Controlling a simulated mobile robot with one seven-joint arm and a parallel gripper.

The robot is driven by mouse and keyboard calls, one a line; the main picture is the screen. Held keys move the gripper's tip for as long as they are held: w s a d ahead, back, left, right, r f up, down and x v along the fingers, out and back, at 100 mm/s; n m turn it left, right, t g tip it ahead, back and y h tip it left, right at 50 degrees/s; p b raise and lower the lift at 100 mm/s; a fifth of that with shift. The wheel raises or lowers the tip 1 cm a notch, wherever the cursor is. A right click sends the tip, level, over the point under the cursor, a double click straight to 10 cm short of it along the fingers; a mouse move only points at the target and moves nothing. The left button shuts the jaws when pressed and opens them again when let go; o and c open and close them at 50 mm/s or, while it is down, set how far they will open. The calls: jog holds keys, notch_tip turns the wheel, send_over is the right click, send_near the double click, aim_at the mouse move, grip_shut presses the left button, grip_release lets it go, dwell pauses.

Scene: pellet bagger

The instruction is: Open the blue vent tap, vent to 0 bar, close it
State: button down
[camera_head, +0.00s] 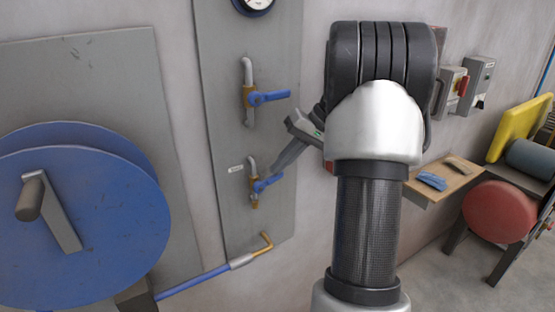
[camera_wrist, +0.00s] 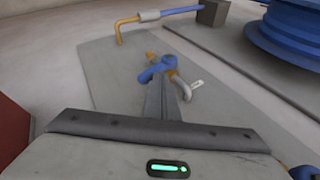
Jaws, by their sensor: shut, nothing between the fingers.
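Two blue-handled taps sit on a grey wall panel (camera_head: 217,130). The upper tap (camera_head: 268,97) has its handle pointing right, roughly level. The lower tap (camera_head: 266,184) has its handle pointing right and slightly up, beside a small white tag too small to read. My gripper (camera_head: 277,174) is shut and empty, its fingertips at the lower tap's handle. In the wrist view the shut fingertips (camera_wrist: 163,82) are close to the lower tap's blue handle (camera_wrist: 158,68); I cannot tell whether they touch. A gauge (camera_head: 254,4) is cut off at the top edge, its reading unclear.
A large blue reel with a crank (camera_head: 80,215) stands at the left. A blue pipe with a brass elbow (camera_head: 262,243) runs below the lower tap.

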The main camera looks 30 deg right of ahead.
jog(key=shift+d+f+y+b, duration=0.3)
jog(key=shift+d+f+y, duration=0.3)
jog(key=shift+f+y, duration=0.25)
jog(key=shift+f, duration=0.1)
dwell(0.3)
